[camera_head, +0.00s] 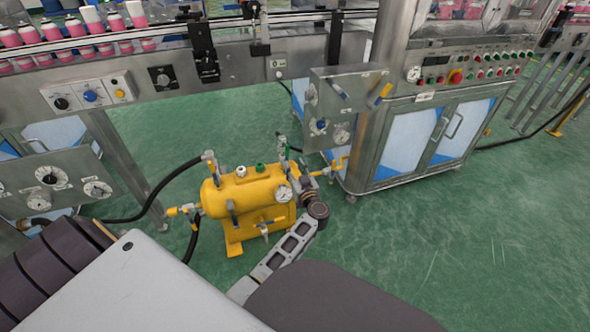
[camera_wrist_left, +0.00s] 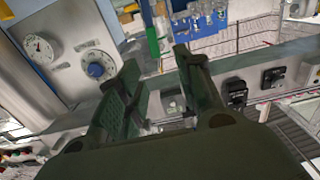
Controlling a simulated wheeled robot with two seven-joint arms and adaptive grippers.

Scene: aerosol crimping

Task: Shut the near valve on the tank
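The yellow tank (camera_head: 224,198) stands on the floor in the middle of the head view. A small valve with a yellow handle (camera_head: 267,221) sits low on its front, and a dark lever (camera_head: 232,212) hangs at its front left. I cannot tell which is the near valve or whether it is shut. My left gripper (camera_head: 296,172) is at the tank's right end, beside the round gauge (camera_head: 284,193); its contact is unclear. In the left wrist view its two fingers (camera_wrist_left: 157,75) are apart, with nothing clearly held. My right gripper is not in view.
A black hose (camera_head: 150,208) runs to the tank's left side. A control panel (camera_head: 345,105) hangs behind the tank, and a steel cabinet (camera_head: 402,150) stands behind to the right. A conveyor with pink cans (camera_head: 80,28) is at the back left. Green floor (camera_head: 460,240) at right is clear.

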